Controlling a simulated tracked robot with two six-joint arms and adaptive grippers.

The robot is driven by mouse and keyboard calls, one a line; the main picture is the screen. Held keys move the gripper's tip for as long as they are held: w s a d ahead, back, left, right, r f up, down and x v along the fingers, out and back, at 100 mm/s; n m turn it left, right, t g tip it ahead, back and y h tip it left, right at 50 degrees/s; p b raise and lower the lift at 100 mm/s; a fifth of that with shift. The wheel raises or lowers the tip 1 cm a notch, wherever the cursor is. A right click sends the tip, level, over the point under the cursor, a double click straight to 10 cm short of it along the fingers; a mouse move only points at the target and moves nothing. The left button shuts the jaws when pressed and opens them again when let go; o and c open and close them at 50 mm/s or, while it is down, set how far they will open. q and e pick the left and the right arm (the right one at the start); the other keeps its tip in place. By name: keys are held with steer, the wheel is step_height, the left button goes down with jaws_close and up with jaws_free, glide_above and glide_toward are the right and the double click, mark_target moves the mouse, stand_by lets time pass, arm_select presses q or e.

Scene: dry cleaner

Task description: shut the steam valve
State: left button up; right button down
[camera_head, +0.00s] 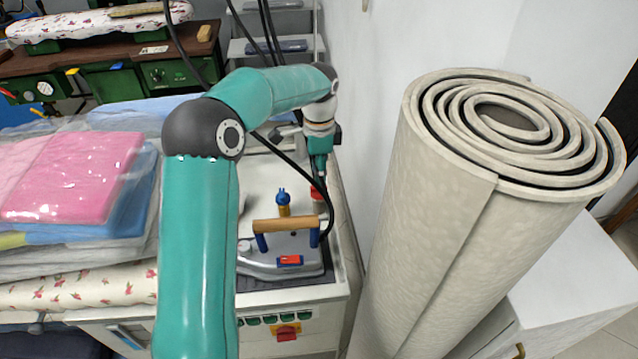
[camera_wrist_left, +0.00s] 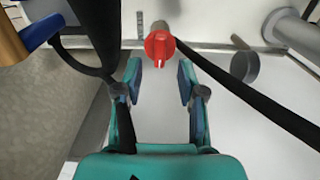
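The steam valve's red handle (camera_head: 317,193) shows in the head view near the right edge of the ironing station, beside the wall-side rim. It is partly hidden by a black hose and my gripper. In the left wrist view the red handle (camera_wrist_left: 159,44) lies just beyond the fingertips, roughly centred between them. My left gripper (camera_head: 320,172) points down just above the valve. In the left wrist view this gripper (camera_wrist_left: 160,82) has its two fingers apart with nothing between them. My right gripper is not in view.
A steam iron (camera_head: 285,262) with a wooden handle stands in front of the valve. A black hose (camera_wrist_left: 245,90) crosses close to the fingers. A tall carpet roll (camera_head: 440,230) stands at the right. Bagged laundry (camera_head: 75,180) is stacked at the left.

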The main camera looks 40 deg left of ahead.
mark_target(319, 190)
arm_select(q)
steer(key=shift+f, duration=2.15)
steer(key=shift+c, duration=0.2)
jaws_close()
